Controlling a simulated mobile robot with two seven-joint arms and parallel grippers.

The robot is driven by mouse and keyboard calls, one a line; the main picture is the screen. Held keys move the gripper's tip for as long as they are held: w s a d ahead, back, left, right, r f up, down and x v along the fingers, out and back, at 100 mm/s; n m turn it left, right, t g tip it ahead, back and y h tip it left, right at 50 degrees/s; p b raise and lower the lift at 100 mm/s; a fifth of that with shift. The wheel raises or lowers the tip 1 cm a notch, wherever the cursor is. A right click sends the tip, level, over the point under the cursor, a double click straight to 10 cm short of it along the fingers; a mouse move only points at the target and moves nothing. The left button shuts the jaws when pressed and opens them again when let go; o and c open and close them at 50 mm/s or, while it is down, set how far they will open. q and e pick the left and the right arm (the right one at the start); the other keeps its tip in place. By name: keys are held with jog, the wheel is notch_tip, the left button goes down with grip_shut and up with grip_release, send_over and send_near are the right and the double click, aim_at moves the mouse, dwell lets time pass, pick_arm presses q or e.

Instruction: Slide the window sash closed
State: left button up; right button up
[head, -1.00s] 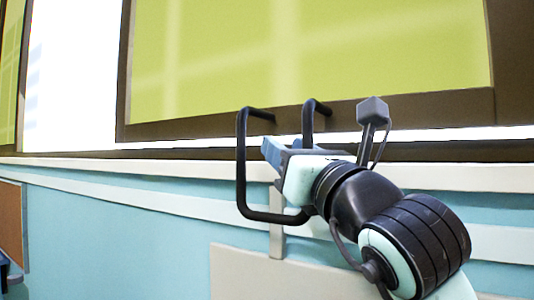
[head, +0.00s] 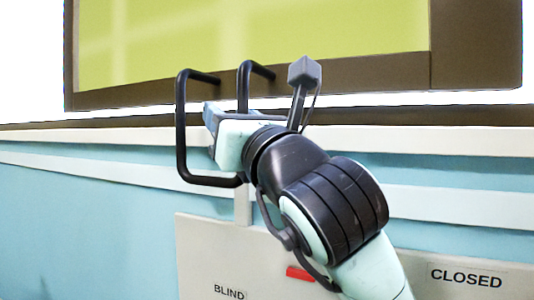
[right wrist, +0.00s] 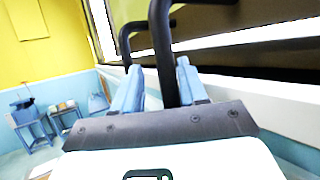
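The window sash has a brown frame (head: 350,77) around a yellow-green pane (head: 250,30). A black looped handle (head: 182,130) stands out from its lower rail; it also shows in the right wrist view (right wrist: 163,50). My right gripper (head: 210,115) is at this handle, pointing left along the wall. In the right wrist view its two blue fingers (right wrist: 155,82) stand either side of the near upright bar. The bar lies close to the palm and the right finger, with a gap to the left finger, so the gripper looks open. My left gripper is out of view.
A pale sill (head: 90,140) runs below the sash over a blue wall (head: 80,230). A grey panel (head: 205,255) carries "BLIND" and "CLOSED" labels and a red marker (head: 300,273). Blue stands (right wrist: 35,130) are far off in the right wrist view.

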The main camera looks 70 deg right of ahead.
jog(key=b+v, duration=0.4)
jog(key=v, duration=1)
jog(key=shift+f+b, duration=0.3)
dwell(0.5)
